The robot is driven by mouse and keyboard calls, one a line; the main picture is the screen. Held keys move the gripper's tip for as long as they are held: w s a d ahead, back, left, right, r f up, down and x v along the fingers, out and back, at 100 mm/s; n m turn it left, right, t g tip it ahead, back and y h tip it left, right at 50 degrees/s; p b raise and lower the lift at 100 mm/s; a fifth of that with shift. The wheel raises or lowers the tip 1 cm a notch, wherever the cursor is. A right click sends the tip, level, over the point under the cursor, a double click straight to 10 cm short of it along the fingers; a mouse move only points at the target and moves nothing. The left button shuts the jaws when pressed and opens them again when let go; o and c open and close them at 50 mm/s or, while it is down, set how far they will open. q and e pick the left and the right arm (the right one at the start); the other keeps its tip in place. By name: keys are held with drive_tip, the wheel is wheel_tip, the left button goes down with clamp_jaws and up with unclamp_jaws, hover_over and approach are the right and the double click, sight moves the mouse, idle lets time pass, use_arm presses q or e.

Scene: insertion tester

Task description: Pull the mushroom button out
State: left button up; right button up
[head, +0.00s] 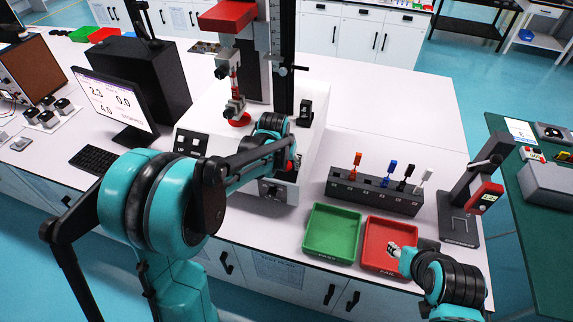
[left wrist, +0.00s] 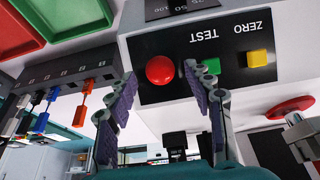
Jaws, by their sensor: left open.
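The red mushroom button (left wrist: 160,70) is on the dark front panel of the tester, in the upper middle of the left wrist view. My left gripper (left wrist: 159,76) is open, with one fingertip to each side of the button. A gap shows between the button and the left finger, and the right fingertip is closer to it. In the head view my left arm reaches the tester's front (head: 275,190) and largely hides the panel. My right gripper (head: 398,250) is over the red tray; its fingers are too small to read.
The green tray (head: 331,232), red tray (head: 372,264) and a tool rack (head: 375,195) stand right of the tester. A monitor (head: 115,105) stands left.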

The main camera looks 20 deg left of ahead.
use_arm(q)
drive_tip(key=shift+x, duration=0.8)
clamp_jaws()
drive_tip(key=shift+s+r, duration=0.35)
drive_tip(key=shift+r, duration=0.05)
drive_tip(key=shift+c, duration=0.7)
unclamp_jaws()
drive_tip(key=shift+o, duration=0.7)
drive_tip(key=shift+s, duration=0.1)
